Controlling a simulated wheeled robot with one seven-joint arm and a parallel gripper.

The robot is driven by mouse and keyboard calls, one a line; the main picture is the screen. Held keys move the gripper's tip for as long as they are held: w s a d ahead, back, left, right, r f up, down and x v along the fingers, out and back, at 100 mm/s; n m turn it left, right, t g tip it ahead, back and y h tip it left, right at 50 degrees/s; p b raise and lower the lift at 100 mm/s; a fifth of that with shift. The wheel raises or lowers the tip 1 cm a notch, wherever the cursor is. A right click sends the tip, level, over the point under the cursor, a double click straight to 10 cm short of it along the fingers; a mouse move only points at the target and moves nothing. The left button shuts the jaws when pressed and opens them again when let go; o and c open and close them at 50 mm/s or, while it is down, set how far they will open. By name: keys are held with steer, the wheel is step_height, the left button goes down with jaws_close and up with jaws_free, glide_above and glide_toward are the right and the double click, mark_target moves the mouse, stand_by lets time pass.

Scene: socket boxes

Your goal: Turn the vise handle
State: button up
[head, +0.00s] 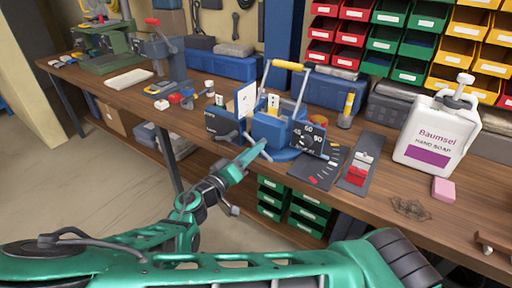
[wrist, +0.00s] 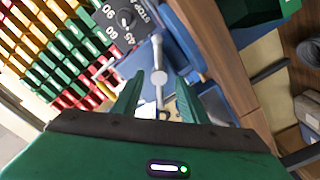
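The blue vise (head: 271,131) stands at the front edge of the wooden bench. Its handle is a thin grey metal bar (head: 254,152) on the front; in the wrist view the handle (wrist: 158,76) shows as a bar through a round hub. My green gripper (head: 243,161) is at the front of the vise, close to the handle. In the wrist view my gripper (wrist: 160,80) is open, with one finger on each side of the bar and visible gaps between. The far end of the bar is partly hidden behind my gripper body.
An angle dial panel (head: 309,139) stands just right of the vise. A lever with a yellow grip (head: 288,66) rises behind it. A soap bottle (head: 437,133) and a pink block (head: 443,189) are farther right. Green drawers (head: 290,208) sit under the bench.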

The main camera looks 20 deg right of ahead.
steer(key=shift+x, duration=1.8)
steer(key=shift+c, duration=0.5)
jaws_close()
steer(key=shift+n, duration=0.3)
steer(key=shift+a+f+n, duration=0.1)
steer(key=shift+n, duration=2.5)
